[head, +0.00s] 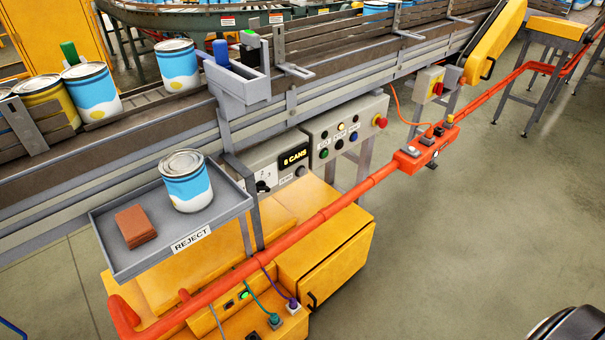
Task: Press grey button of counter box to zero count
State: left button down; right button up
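The counter box (271,168) is a grey box under the conveyor, behind the reject tray. Its dark display (294,157) reads "8 CANS" in yellow. A small round grey button (300,171) sits below the display, beside a small label too small to read. A dial (262,187) sits on the box's left part, partly hidden by the tray and its post.
The reject tray (116,258) holds a can (187,187) and brown pads (135,227), jutting out left of the box. An orange-red rail (345,200) crosses in front. A button panel (345,133) adjoins the box. Yellow cabinets (325,260) stand below. Floor at right is clear.

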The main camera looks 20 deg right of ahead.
grip_shut()
dwell(0.4)
dwell(1.2)
